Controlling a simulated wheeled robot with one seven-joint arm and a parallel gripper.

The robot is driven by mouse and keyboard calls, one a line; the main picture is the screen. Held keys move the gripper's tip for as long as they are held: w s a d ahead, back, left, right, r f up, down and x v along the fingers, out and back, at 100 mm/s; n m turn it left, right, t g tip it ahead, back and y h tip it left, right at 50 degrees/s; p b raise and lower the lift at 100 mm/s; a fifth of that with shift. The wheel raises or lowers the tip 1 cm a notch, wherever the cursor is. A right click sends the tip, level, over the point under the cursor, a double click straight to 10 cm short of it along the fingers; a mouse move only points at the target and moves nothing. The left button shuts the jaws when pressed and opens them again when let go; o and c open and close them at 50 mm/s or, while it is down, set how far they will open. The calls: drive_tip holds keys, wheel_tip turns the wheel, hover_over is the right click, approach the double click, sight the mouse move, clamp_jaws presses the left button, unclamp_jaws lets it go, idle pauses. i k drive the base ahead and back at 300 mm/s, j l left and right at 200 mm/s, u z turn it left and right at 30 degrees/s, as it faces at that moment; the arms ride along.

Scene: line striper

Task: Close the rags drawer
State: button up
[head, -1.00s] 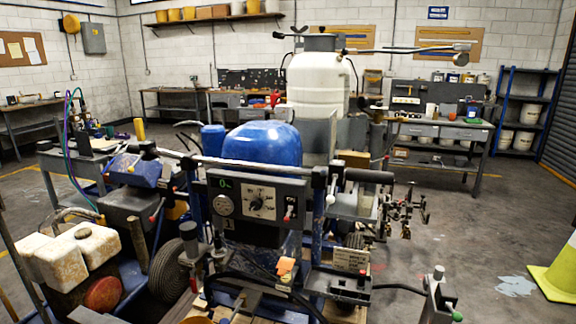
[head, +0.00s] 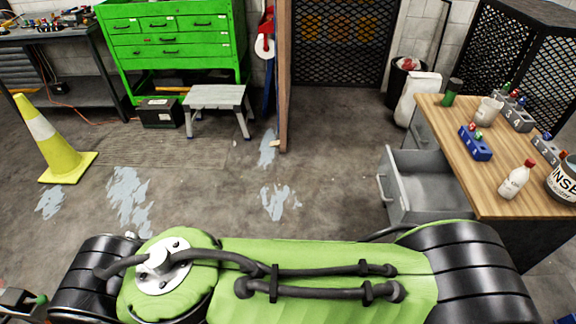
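A grey metal drawer (head: 401,199) stands pulled out from the left side of the wood-topped bench (head: 463,190) at the right. Its bar handle (head: 381,188) is on the front, facing left. The part of its inside that I can see looks empty. I see no label on it, so I cannot tell whether it is the rags drawer. My green and black arm lies across the bottom of the view, just in front of the drawer's lower edge. My gripper is not in view.
A white sack (head: 417,98) and a bin stand behind. A grey step stool (head: 217,97) and yellow cone (head: 52,145) are left. The middle floor is clear.

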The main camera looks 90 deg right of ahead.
sight(419, 187)
drive_tip(key=z, duration=4.15)
